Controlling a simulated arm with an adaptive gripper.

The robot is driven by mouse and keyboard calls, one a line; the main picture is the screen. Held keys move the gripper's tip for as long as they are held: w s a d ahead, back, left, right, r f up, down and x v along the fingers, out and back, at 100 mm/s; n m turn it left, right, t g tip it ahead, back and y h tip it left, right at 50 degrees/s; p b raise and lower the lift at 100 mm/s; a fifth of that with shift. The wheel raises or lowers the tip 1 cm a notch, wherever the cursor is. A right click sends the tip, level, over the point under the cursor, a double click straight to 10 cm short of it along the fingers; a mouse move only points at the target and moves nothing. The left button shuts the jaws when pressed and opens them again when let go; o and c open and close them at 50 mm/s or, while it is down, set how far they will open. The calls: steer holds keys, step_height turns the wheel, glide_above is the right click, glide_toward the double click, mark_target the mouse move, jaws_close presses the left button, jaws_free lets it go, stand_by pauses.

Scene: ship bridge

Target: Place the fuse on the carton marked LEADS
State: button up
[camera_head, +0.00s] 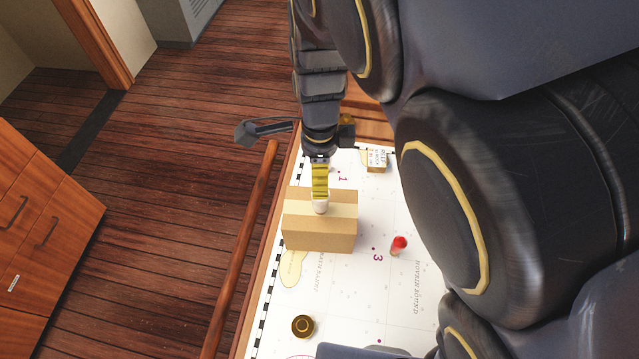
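My gripper (320,196) points down over a tan carton (318,235) with a pale tape strip on the chart table. A yellow, dark-banded part shows at its end. A small whitish round piece (320,207) shows at its tip, against the carton's top. It may be the fuse, but I cannot be sure, nor whether the fingers are shut on it or whether it touches the carton. A smaller box (377,160) with printed white labels stands behind to the right. I cannot read LEADS on either one.
A red-topped small object (399,243) stands right of the carton. A round brass-and-dark item (303,326) lies near the front. The chart (345,290) between them is clear. A wooden rail (240,250) runs along the table's left side. My arm hides the right side.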

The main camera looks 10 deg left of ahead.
steer(key=shift+r, duration=0.95)
steer(key=s+d+r+n, duration=0.3)
steer(key=s+d+n, duration=0.5)
steer(key=s+d+r+n+g, duration=0.1)
steer(key=s+d+r+n, duration=0.2)
steer(key=s+d+n, duration=0.4)
steer(key=shift+s+d+r+n+g, duration=0.35)
steer(key=shift+s+d, duration=0.25)
steer(key=shift+s, duration=0.5)
